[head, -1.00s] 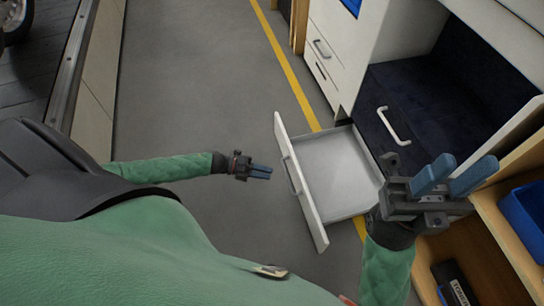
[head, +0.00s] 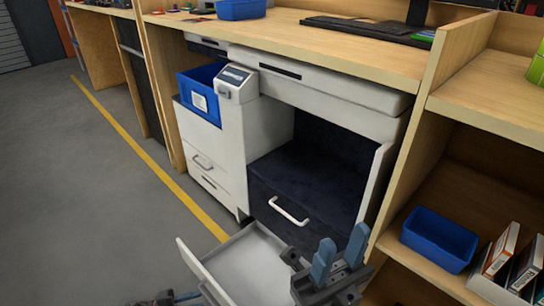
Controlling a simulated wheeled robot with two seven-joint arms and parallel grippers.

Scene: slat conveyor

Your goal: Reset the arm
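My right gripper (head: 338,262) shows at the bottom of the head view. Its two blue-grey fingers stand apart with nothing between them. It is in front of the cabinet and overlaps the right part of the pulled-out white drawer (head: 250,268); whether it touches the drawer cannot be told. My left gripper (head: 178,299) barely shows at the bottom edge, left of the drawer. Its finger state is cut off by the frame.
The white cabinet (head: 212,150) has an open dark compartment with a handle (head: 289,211). A blue bin (head: 200,95) sits on the cabinet. Another blue bin (head: 440,238) and boxes (head: 505,262) stand on the right wooden shelf. The grey floor (head: 70,200) at left is clear.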

